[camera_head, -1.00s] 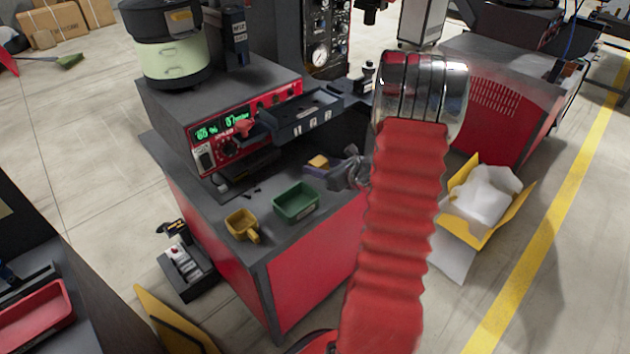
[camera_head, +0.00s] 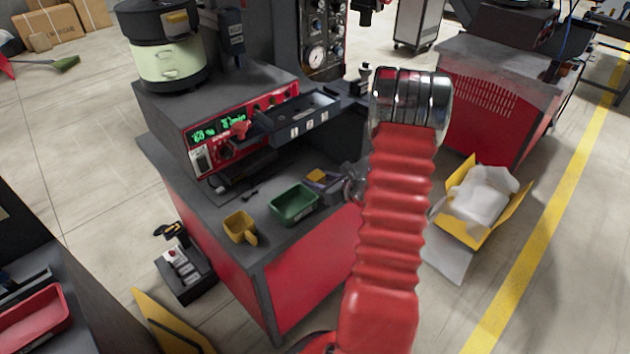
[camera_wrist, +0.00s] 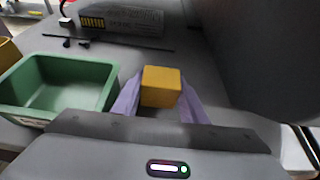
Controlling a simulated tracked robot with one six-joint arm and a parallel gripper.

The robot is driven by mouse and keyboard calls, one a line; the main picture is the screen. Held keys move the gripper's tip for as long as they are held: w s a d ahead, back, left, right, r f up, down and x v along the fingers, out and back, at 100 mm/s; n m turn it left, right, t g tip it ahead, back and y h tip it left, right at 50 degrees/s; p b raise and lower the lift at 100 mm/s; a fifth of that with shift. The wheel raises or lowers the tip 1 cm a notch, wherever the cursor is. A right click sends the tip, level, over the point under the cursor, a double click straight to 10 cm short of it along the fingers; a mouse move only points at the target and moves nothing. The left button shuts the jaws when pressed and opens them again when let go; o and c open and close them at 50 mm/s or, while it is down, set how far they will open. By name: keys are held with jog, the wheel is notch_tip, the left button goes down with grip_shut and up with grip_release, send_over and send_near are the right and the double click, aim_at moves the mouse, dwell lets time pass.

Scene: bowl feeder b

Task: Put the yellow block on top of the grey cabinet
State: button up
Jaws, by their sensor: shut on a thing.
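The yellow block (camera_wrist: 160,87) is held between the purple fingers of my gripper (camera_wrist: 160,100) in the wrist view. In the head view the block (camera_head: 316,176) and gripper (camera_head: 324,182) show small, just right of the green bin and in front of the open drawer. My arm partly hides the area beside them. Whether the block touches the bench is hard to tell. A light grey cabinet (camera_head: 418,22) on casters stands at the back, right of the gauge panel. Its top is cut off by the picture edge.
The green bin (camera_head: 294,204) and a yellow mug-like container (camera_head: 240,228) stand on the grey bench top (camera_head: 215,207). A dark open drawer (camera_head: 302,120) juts from the red-fronted unit (camera_head: 217,140). A yellow box (camera_head: 478,200) with white filling lies on the floor at right.

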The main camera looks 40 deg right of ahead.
jog(key=o, duration=1.1)
jog(key=shift+f, duration=0.1)
jog(key=v, duration=1.2)
